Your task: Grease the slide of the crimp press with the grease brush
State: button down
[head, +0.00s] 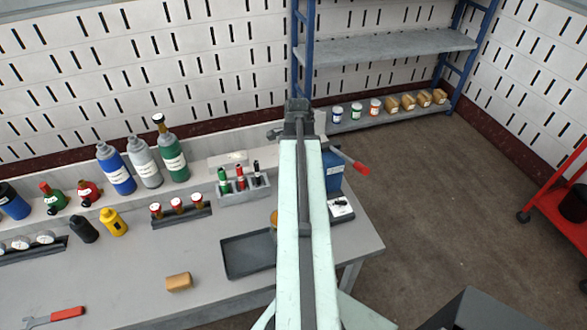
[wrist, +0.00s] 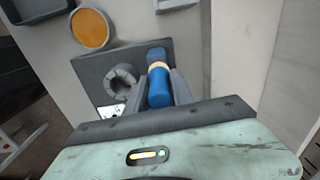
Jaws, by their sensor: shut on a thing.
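My gripper (wrist: 160,80) is shut on a blue-handled thing with a tan band, which looks like the grease brush (wrist: 159,88); its far end is hard to make out. Under it in the wrist view is a dark grey plate (wrist: 185,53) with a grey ring-shaped part (wrist: 122,78) just left of the fingers. Whether the brush touches the plate I cannot tell. In the head view the crimp press appears as a blue body (head: 333,172) with a red-tipped lever (head: 361,168), partly hidden by my arm. Its slide cannot be made out, and my fingers are hidden there.
An orange round thing (wrist: 90,28) lies near the plate. A dark tray (head: 247,254) and a wooden block (head: 179,282) are on the bench (head: 120,275). Bottles, including a green one (head: 172,158), and a small-bottle rack (head: 243,188) stand behind. The floor at right is open before a red cart (head: 553,190).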

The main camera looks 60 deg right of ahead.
jog(key=shift+s+d, duration=0.2)
jog(key=shift+d, duration=0.05)
jog(key=shift+s+d, duration=0.55)
jog(key=shift+d, duration=0.2)
jog(key=shift+s+d+f, duration=0.1)
jog(key=shift+s+d, duration=0.45)
jog(key=shift+d, duration=0.1)
jog(key=shift+s+d, duration=0.55)
jog(key=shift+d, duration=0.25)
